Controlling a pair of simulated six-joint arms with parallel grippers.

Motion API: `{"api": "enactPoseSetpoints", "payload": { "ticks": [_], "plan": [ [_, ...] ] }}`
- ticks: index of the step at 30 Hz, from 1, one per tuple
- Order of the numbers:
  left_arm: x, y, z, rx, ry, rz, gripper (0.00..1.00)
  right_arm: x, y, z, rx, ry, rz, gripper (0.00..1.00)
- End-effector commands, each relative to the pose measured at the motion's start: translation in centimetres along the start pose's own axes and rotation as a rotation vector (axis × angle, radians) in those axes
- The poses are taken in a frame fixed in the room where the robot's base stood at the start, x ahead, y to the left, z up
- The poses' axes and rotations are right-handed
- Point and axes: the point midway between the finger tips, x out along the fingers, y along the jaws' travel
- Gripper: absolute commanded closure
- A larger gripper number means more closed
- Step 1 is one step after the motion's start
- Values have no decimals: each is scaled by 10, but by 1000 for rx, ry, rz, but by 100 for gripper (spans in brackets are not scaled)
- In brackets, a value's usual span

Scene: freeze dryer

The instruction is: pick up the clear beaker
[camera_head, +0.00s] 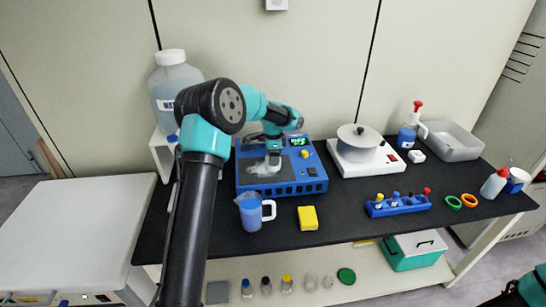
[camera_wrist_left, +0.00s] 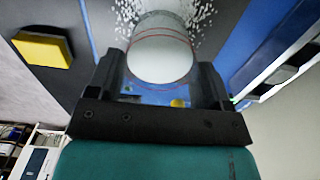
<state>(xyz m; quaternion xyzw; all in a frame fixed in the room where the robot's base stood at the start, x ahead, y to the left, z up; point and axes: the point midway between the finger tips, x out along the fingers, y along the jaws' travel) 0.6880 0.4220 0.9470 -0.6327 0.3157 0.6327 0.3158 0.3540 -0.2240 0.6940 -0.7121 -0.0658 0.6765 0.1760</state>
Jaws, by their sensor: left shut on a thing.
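The clear beaker (camera_wrist_left: 160,55) shows in the left wrist view as a pale cylinder with thin red rings, between the two dark fingers. My left gripper (camera_wrist_left: 163,85) is shut on it. In the head view, my left gripper (camera_head: 273,146) is over the blue device (camera_head: 310,178) at the back of the bench, and the beaker there is small and hard to make out. White granules (camera_wrist_left: 198,18) lie around the beaker in the wrist view. My right gripper is not in view.
A blue jug (camera_head: 250,213) and a yellow block (camera_head: 307,217) stand in front of the device.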

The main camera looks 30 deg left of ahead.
Motion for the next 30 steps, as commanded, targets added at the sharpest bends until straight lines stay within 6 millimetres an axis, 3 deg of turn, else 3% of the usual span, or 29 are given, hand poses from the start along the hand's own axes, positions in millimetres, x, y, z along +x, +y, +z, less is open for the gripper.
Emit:
{"api": "enactPoseSetpoints", "payload": {
  "ticks": [11, 18, 30],
  "plan": [
    [-16, 0, 0, 0, 1, -2, 58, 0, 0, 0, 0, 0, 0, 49],
    [-36, 0, 0, 0, 1, -3, 58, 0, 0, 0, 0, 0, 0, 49],
    [-38, 43, 4, 1, 0, 0, 58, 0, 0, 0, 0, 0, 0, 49]
  ]
}}
